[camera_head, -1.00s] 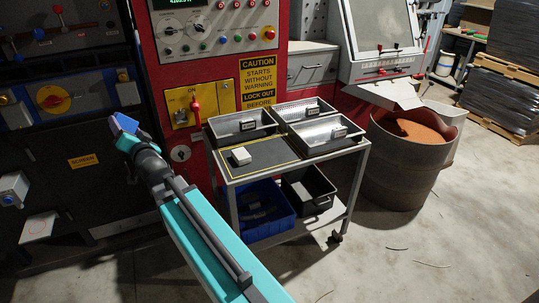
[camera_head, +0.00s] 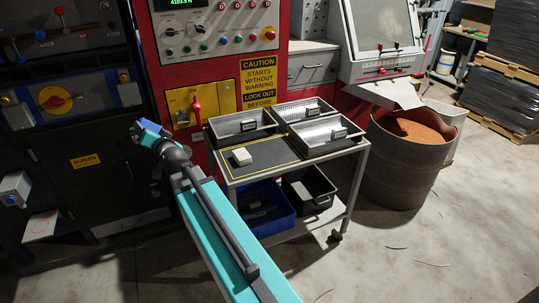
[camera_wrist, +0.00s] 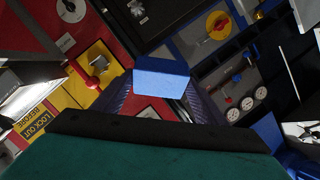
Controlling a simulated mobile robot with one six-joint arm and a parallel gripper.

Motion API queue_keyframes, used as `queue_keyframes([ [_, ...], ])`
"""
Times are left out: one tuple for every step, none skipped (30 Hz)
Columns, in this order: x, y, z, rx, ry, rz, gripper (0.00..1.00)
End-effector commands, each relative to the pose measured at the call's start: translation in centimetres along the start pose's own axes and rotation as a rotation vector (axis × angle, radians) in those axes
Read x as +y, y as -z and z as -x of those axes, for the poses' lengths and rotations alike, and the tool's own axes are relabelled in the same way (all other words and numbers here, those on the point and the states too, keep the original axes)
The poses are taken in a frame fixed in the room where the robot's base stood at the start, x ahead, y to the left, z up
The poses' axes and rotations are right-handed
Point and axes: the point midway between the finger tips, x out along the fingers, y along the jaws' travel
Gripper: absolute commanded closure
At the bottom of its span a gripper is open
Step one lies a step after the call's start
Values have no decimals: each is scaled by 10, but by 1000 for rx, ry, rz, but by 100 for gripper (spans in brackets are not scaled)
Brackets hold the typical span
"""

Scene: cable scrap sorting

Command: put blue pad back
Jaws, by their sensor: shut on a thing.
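The blue pad (camera_wrist: 160,78) is a flat, plain blue block between the tips of my gripper's two fingers in the wrist view. My gripper (camera_wrist: 161,92) is shut on it and holds it in the air. In the head view my gripper (camera_head: 137,131) is at the left, in front of the dark machine panel and left of the cart. Only a small patch of blue shows at its end there, and I cannot tell how much of it is the pad.
A cart (camera_head: 232,178) carries metal trays (camera_head: 242,126) and a dark yellow-outlined mat (camera_head: 278,152) with a white block (camera_head: 242,157). Below are a blue bin (camera_head: 268,226) and a black bin (camera_head: 318,203). A drum (camera_head: 400,178) stands right. A red handle (camera_head: 196,106) sticks out behind the cart.

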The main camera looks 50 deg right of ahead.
Motion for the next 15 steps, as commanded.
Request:
queue_keyframes([
  [10, 8, 0, -19, -28, 9, 52],
  [17, 10, 0, -33, -44, 16, 52],
  [26, 13, 0, -54, -67, 26, 52],
  [34, 15, 1, -70, -84, 33, 52],
  [41, 17, 2, -87, -101, 40, 52],
  [51, 20, 2, -113, -125, 52, 52],
  [58, 22, 4, -132, -142, 60, 52],
  [66, 24, 4, -153, -159, 70, 52],
  [76, 27, 6, -181, -183, 81, 52],
  [83, 29, 8, -202, -199, 92, 52],
  [90, 31, 10, -223, -215, 101, 52],
  [100, 34, 12, -252, -237, 115, 52],
  [106, 35, 14, -274, -252, 126, 52],
  [114, 38, 16, -296, -268, 136, 52],
  [123, 40, 19, -327, -289, 151, 52],
])
